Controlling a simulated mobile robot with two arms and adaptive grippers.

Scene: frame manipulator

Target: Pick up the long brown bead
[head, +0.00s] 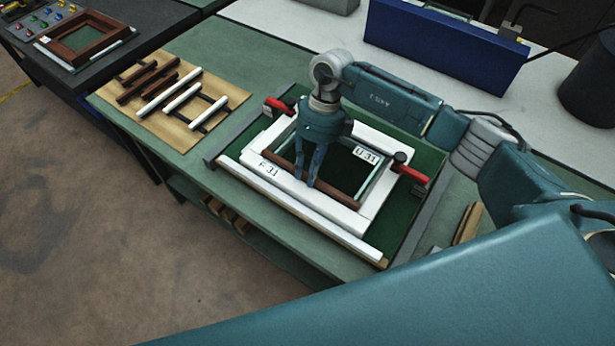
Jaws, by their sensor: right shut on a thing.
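A long brown bead (340,201) lies along the near inner side of the white frame (300,192). My right gripper (305,181) points down inside the frame opening, with its fingertips shut on this bead; the fingers hide part of it. I cannot tell whether the bead is seated or slightly raised. More brown beads (150,87) lie side by side on a tan board (225,87) at the left, beside white beads (182,98). My left gripper is not in view.
Red-handled clamps (412,174) stand at the frame's corners. A white strip (300,212) runs along the fixture's near edge. A blue bin (440,45) stands behind on a white table. A brown frame (82,38) lies on the dark table at far left. The green tabletop is clear between board and fixture.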

